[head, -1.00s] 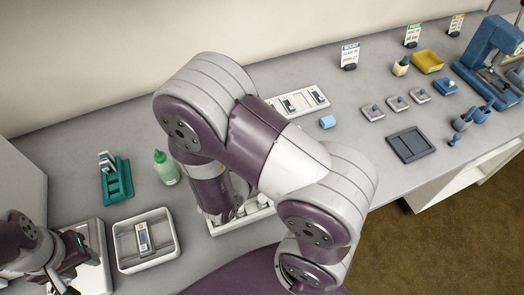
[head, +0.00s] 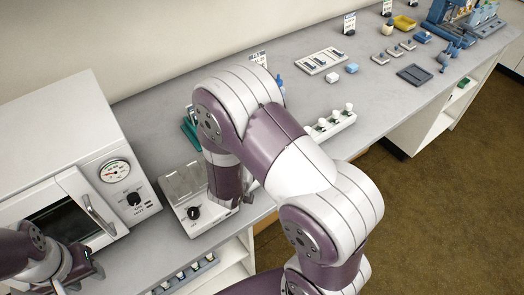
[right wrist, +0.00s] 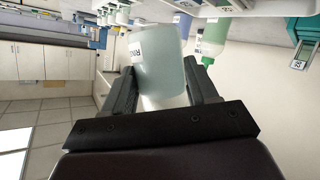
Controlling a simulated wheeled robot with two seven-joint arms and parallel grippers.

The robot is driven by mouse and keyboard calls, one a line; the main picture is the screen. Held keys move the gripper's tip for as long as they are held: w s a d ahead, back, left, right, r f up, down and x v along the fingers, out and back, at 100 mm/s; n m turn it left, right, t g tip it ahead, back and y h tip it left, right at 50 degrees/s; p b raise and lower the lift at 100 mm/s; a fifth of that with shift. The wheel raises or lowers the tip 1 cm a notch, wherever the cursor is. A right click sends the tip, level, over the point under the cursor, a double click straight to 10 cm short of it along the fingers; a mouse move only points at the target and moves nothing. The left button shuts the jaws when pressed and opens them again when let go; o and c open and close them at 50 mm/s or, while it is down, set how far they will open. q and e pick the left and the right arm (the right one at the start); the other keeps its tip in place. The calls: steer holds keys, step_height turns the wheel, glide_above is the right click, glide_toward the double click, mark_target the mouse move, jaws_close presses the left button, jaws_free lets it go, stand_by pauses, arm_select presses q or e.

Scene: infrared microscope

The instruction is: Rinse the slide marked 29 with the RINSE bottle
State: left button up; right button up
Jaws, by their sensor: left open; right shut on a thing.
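The RINSE bottle (right wrist: 158,60), a pale translucent bottle with a partly readable white label, is between the fingers of my right gripper (right wrist: 163,88) in the right wrist view. The gripper is shut on it. In the head view my right arm fills the middle and hides its gripper and the bottle. My left gripper (head: 88,272) is open at the lower left of the head view, in front of the white oven. I cannot make out the slide marked 29. The white basin with a slide in it, seen earlier, is hidden from the head view.
The white oven (head: 70,140) with a gauge stands at the left. A hotplate (head: 185,190) sits beside my right arm. A teal rack (head: 188,132) is partly hidden behind it. A white rack (head: 333,122) and a grey mat (head: 415,74) lie to the right. Bare bench lies between them.

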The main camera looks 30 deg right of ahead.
steer(key=shift+s+d+f+n, duration=0.1)
steer(key=shift+s+f+n, duration=0.2)
steer(key=shift+f, duration=0.05)
steer(key=s+d+f+n+h+b, duration=0.1)
steer(key=n+b, duration=0.1)
steer(key=s+d+f+n+g+h+b, duration=0.1)
steer(key=d+f+n+h+b, duration=0.1)
steer(key=shift+s+n+g, duration=0.3)
steer(key=shift+s, duration=0.05)
steer(key=shift+a+r+p, duration=0.15)
steer(key=shift+r+p, duration=0.3)
steer(key=shift+s+d+f+n+h+p, duration=0.2)
steer(key=shift+n+h+p, duration=0.1)
steer(key=shift+n+p, duration=0.25)
